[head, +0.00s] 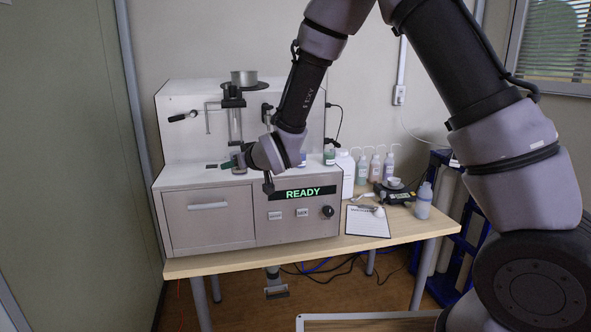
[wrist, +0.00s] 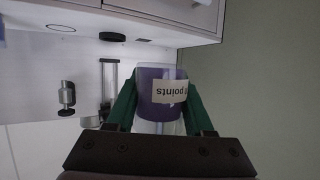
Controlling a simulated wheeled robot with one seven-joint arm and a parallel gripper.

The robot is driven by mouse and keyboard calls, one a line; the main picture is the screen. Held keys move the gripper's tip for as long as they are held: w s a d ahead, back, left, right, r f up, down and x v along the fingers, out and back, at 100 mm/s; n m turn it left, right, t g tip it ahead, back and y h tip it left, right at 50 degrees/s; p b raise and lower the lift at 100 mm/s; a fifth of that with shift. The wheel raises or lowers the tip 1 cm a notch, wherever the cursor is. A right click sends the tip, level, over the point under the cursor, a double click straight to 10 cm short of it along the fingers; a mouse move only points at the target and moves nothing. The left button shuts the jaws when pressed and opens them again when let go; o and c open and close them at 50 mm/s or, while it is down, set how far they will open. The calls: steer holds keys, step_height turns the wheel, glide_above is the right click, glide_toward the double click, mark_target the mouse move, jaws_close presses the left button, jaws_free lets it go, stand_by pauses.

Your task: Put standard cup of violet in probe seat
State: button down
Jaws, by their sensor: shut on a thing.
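My gripper (wrist: 158,88) has its green fingers shut on the sides of a clear cup with violet contents (wrist: 155,97). In the head view, my gripper (head: 238,161) is at the white analyser (head: 185,174), in front of the upright probe stand (head: 235,122). The cup is small there and largely hidden by my gripper. The wrist view shows part of the stand (wrist: 108,84) left of the cup. I cannot make out the probe seat clearly, or whether the cup touches it.
The analyser's front has a drawer (head: 208,222) and a green "READY" display (head: 303,193). A metal pan (head: 244,77) tops the stand. Several bottles, a clipboard (head: 367,221) and a small black scale (head: 395,195) occupy the table's right side. A wall panel rises behind the stand.

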steer(key=w+d+f+m+t+h, duration=0.1)
steer(key=w+d+f+m+h, duration=0.2)
steer(key=d, duration=0.8)
steer(key=w+d+f+m+t+h, duration=0.1)
steer(key=w+d+f, duration=0.3)
steer(key=d, duration=0.6)
steer(key=w+d+f+m+t+h, duration=0.1)
steer(key=w+d+f+m+h, duration=0.3)
steer(key=d, duration=0.7)
steer(key=d+f, duration=0.2)
steer(key=d, duration=1.1)
steer(key=s+r+h, duration=0.1)
steer(key=s+r, duration=0.1)
steer(key=s, duration=0.5)
steer(key=shift+s+d+r, duration=0.15)
steer(key=shift+s+r, duration=0.05)
steer(key=shift+r, duration=0.15)
